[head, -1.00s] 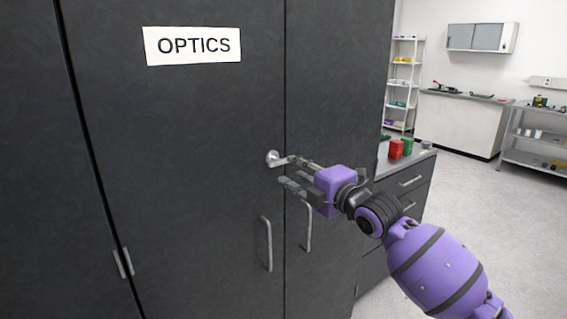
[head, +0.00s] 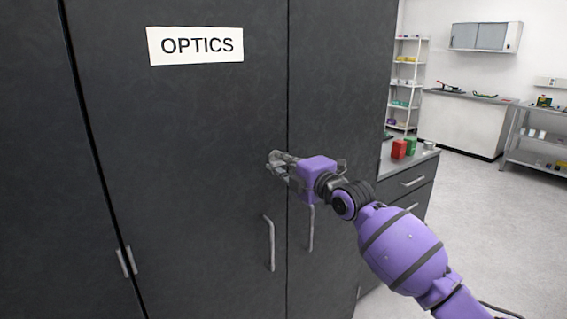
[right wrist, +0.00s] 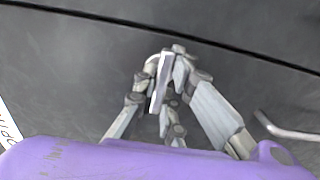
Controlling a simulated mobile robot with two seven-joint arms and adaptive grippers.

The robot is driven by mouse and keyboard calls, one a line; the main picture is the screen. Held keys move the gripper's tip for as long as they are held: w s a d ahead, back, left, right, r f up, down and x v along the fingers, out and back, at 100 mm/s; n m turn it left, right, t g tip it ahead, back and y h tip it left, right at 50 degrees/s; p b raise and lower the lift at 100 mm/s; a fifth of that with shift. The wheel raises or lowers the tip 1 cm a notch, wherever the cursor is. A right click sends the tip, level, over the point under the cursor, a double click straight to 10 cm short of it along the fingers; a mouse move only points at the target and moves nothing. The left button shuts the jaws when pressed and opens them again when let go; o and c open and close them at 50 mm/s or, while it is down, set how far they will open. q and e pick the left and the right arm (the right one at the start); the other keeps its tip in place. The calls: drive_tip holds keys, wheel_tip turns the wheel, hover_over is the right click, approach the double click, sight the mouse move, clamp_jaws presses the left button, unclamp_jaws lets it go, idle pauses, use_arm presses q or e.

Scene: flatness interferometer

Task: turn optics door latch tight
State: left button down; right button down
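The optics door latch (head: 273,157) is a small metal lever on the dark cabinet door (head: 190,130), near the door's right edge and below the OPTICS label (head: 196,45). My right gripper (head: 280,166) is at the latch and partly hides it in the head view. In the right wrist view, the pale latch lever (right wrist: 160,82) lies between the two fingers of my right gripper (right wrist: 168,66). The fingers are drawn in around it and look closed on it. My left gripper is in neither view.
Two vertical door handles (head: 270,243) are just below my right gripper. Open floor (head: 490,220) lies farther right.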

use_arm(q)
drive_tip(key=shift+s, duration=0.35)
use_arm(e)
drive_tip(key=shift+m, duration=0.7)
drive_tip(key=m, duration=0.4)
drive_tip(key=shift+p, duration=0.35)
drive_tip(key=m, duration=0.3)
drive_tip(key=shift+m, duration=0.4)
drive_tip(key=m+p, duration=0.1)
drive_tip(key=m, duration=0.2)
drive_tip(key=shift+m, duration=0.3)
drive_tip(key=m, duration=0.3)
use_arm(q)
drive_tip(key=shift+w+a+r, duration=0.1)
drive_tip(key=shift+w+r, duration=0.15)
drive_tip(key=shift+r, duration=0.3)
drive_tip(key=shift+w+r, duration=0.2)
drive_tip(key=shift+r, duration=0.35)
use_arm(e)
drive_tip(key=shift+m, duration=0.8)
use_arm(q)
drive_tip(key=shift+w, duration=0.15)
